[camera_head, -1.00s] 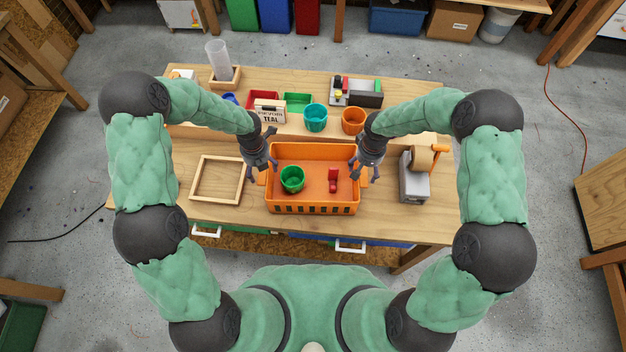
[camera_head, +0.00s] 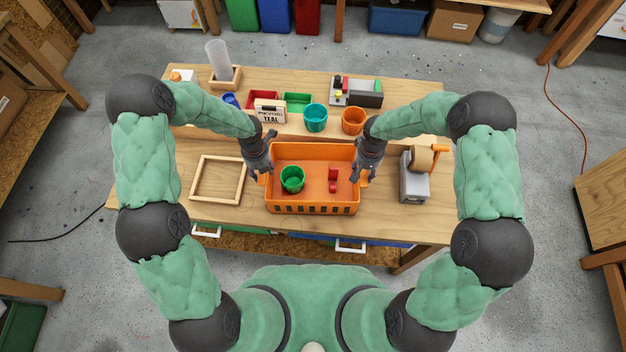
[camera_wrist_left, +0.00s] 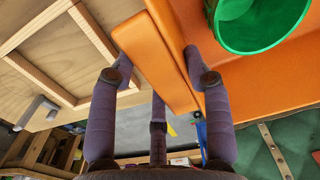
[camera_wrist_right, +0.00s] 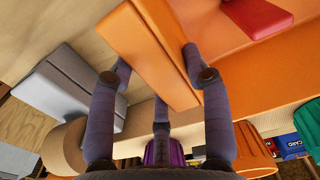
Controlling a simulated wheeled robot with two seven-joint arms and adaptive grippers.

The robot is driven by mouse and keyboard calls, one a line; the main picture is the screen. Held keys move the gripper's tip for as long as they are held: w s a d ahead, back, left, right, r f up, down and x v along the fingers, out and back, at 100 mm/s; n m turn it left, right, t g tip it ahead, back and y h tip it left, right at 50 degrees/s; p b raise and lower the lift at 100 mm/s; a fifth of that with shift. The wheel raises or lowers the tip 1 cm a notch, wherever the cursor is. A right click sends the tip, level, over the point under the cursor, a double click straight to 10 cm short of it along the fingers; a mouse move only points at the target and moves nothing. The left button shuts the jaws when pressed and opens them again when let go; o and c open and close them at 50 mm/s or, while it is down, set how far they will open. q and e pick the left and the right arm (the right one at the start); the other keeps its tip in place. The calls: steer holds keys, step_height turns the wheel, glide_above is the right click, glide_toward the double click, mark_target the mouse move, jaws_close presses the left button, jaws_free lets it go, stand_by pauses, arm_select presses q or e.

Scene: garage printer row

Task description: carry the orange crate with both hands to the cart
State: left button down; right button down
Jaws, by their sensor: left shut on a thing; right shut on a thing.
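The orange crate (camera_head: 312,208) stands on the wooden workbench near its front edge. A green cup (camera_head: 292,180) and a small red part (camera_head: 333,181) are inside it. My left gripper (camera_head: 262,174) is shut on the crate's left side handle; in the left wrist view its fingers lie on both sides of the orange handle (camera_wrist_left: 158,50). My right gripper (camera_head: 364,176) is shut on the right side handle, with fingers on both sides of the orange handle (camera_wrist_right: 150,50) in the right wrist view. I cannot identify the cart in these views.
A wooden frame (camera_head: 193,180) lies left of the crate. A grey device with a tan roll (camera_head: 414,186) stands to the right. Behind are a teal cup (camera_head: 316,118), an orange cup (camera_head: 353,121) and a TEAL label box (camera_head: 270,112).

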arm_select(q)
steer(key=shift+r, duration=0.15)
arm_select(e)
steer(key=shift+r, duration=0.15)
